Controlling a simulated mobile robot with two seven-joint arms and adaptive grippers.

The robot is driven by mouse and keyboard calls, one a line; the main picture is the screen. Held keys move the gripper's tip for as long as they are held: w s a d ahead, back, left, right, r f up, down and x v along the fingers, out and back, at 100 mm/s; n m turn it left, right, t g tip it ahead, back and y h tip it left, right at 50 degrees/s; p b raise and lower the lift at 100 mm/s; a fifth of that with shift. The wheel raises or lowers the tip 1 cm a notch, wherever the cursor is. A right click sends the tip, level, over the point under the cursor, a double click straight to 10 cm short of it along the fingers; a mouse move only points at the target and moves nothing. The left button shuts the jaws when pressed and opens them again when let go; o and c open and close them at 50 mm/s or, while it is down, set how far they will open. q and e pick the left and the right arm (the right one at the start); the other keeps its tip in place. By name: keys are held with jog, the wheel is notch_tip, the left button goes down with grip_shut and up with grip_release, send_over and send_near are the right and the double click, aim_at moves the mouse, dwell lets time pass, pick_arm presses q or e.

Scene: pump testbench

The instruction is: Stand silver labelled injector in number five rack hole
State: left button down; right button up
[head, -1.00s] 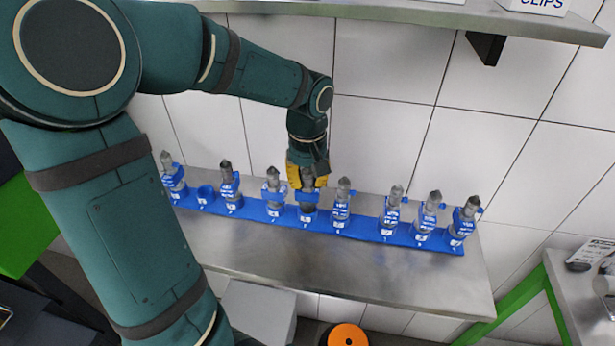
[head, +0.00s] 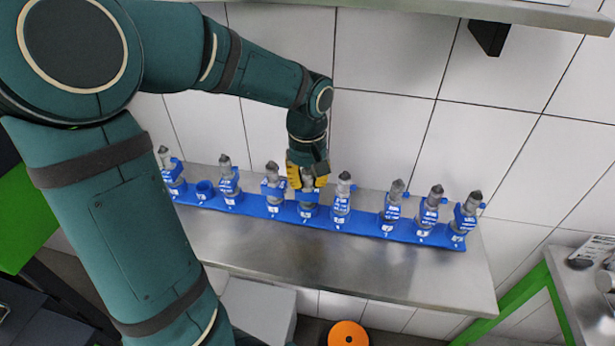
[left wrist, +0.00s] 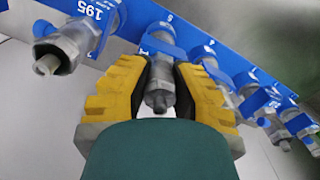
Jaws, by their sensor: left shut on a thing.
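The blue rack (head: 370,224) runs along the steel bench and holds several injectors in a row. My left gripper (head: 308,182) comes down from above at the fifth place from the left. Its yellow fingers are shut on a silver injector (left wrist: 158,72). In the left wrist view my left gripper (left wrist: 158,85) has a finger on each side of that injector, whose blunt tip points at the camera. The injector looks upright, with its lower end at the fifth hole; the fingers hide much of it, and I cannot tell how deep it sits. My right gripper is out of view.
Neighbouring injectors (head: 273,183) and (head: 343,195) stand close on both sides. The second hole (head: 205,189) from the left is empty. A tiled wall rises behind, with a shelf (head: 470,13) above. The front of the bench (head: 350,262) is clear.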

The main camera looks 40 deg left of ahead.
pick_arm(q)
jog(key=c, duration=0.9)
grip_release()
jog(key=shift+r, duration=3.8)
